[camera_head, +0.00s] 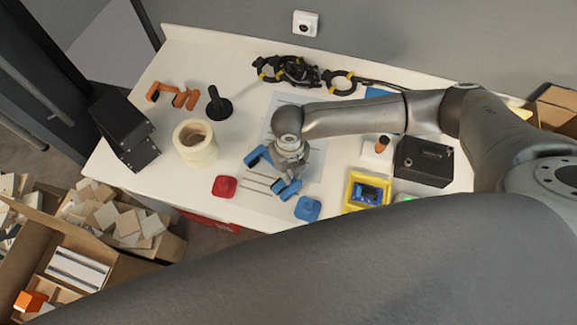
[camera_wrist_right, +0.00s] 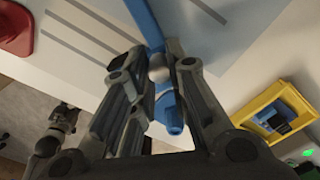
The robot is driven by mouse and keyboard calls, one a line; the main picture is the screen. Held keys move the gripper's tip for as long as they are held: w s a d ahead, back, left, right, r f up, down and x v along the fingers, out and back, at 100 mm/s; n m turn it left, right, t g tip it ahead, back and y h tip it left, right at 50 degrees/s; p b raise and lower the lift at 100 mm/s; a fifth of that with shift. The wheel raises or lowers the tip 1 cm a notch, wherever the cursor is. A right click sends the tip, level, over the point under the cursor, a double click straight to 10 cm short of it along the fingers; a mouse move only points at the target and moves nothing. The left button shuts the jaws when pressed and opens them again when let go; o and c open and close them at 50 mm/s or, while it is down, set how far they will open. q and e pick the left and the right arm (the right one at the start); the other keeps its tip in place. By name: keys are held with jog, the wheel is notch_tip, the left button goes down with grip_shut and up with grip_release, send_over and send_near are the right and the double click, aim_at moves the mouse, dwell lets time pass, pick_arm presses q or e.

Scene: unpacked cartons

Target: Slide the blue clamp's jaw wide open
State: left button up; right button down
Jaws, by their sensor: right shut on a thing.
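The blue clamp (camera_head: 258,156) is over the white table near its front edge, partly hidden by my right gripper. Its blue end (camera_head: 287,189) shows on the near side of the gripper. My right gripper (camera_head: 290,160) is shut on the clamp. In the right wrist view, the clamp's blue bar (camera_wrist_right: 146,22) runs up from between the fingers (camera_wrist_right: 157,75), and a blue end piece (camera_wrist_right: 170,112) shows below. How far the clamp's jaw is open is hidden. A dark jointed part at the left of the wrist view looks like my left gripper (camera_wrist_right: 58,130); its jaw is unclear.
A red piece (camera_head: 224,187), a blue piece (camera_head: 308,208) and a yellow tray (camera_head: 352,206) stand near the front edge. Coiled cables (camera_head: 290,70) lie at the back.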

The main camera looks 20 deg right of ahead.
aim_at(290, 173)
jog(key=shift+s, duration=0.1)
jog(key=c, duration=1.3)
grip_release()
jog(key=shift+c, duration=0.2)
jog(key=shift+r, duration=0.15)
notch_tip(290, 173, up, 12)
